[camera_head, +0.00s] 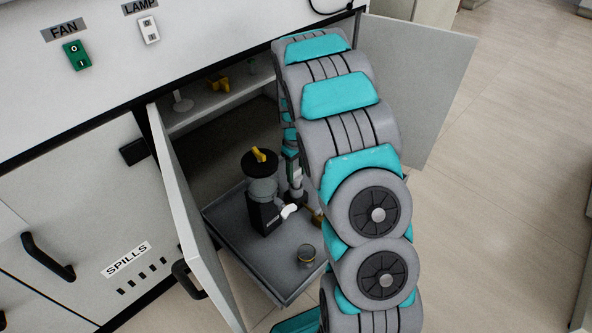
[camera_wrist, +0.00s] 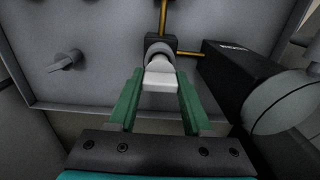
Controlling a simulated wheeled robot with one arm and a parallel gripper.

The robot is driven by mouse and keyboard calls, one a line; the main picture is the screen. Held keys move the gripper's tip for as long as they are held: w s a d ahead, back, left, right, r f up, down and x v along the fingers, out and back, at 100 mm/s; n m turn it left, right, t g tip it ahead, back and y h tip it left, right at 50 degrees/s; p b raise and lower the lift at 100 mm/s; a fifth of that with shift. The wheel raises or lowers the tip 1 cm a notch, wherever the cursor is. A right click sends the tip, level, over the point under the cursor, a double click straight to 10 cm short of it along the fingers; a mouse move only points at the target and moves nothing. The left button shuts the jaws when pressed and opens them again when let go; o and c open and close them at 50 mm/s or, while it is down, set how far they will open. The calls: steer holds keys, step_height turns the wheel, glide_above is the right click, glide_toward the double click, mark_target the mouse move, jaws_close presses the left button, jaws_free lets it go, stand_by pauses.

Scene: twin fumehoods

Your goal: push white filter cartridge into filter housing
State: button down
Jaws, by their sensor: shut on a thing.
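The white filter cartridge (camera_wrist: 160,76) sits between the green fingers of my gripper (camera_wrist: 158,100) in the wrist view, and the gripper is shut on it. In the head view my gripper (camera_head: 292,158) is inside the open cabinet, partly hidden by my arm. Small white and brass parts show below it there, beside the black device.
A black device (camera_head: 263,210) with a yellow-knobbed lid stands on the grey pull-out tray (camera_head: 228,224), close to my gripper. Open cabinet doors flank the tray at left (camera_head: 190,225) and right (camera_head: 420,90). A shelf (camera_head: 205,104) is above.

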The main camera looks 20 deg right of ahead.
mark_target(296, 176)
steer(key=shift+f, duration=1.55)
steer(key=shift+c, duration=1.3)
jaws_free()
steer(key=shift+r, duration=0.1)
step_height(296, 176, up, 8)
steer(key=shift+f, duration=0.2)
